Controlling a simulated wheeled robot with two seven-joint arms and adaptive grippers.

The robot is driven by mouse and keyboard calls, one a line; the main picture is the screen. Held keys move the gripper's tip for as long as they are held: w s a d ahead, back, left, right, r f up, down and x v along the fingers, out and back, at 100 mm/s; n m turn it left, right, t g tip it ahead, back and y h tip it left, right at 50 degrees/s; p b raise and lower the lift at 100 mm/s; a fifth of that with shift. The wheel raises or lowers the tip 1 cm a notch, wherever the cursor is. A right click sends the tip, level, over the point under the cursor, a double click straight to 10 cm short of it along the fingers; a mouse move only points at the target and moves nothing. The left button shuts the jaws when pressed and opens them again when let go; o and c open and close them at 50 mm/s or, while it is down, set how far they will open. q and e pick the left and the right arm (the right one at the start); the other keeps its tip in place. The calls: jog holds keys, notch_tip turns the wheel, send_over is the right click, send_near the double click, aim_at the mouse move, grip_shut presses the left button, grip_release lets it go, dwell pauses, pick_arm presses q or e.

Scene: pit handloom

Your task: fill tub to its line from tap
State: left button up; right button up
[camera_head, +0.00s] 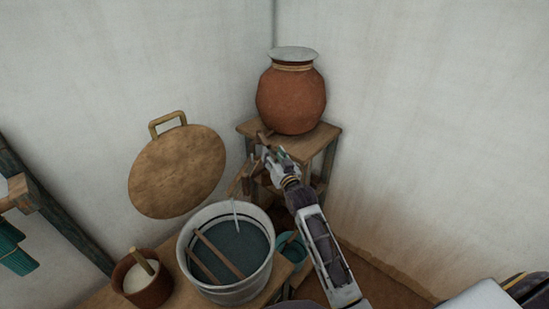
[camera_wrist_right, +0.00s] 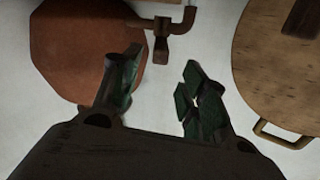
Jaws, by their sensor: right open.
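A pale metal tub (camera_head: 232,292) stands on a low wooden surface, with dark water (camera_head: 240,245) inside below a dark line near the rim. Two wooden sticks cross the tub. A thin pale stream (camera_head: 236,213) comes down into it from a brown spout piece (camera_head: 238,186). A round clay pot (camera_head: 291,100) sits above on a wooden stand. The tap (camera_wrist_right: 165,26) shows beside the pot in the right wrist view. My right gripper (camera_head: 266,160) is open and empty near the tap, its fingers (camera_wrist_right: 158,85) apart. My left gripper is out of view.
A round wooden lid-like disc (camera_head: 178,172) with a handle is against the wall. A small clay pot (camera_head: 143,284) with white contents and a stick stands left of the tub. A teal bucket (camera_head: 293,250) is right of it. The wooden stand (camera_head: 325,131) is close to my arm.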

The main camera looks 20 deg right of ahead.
jog(key=shift+s, duration=0.4)
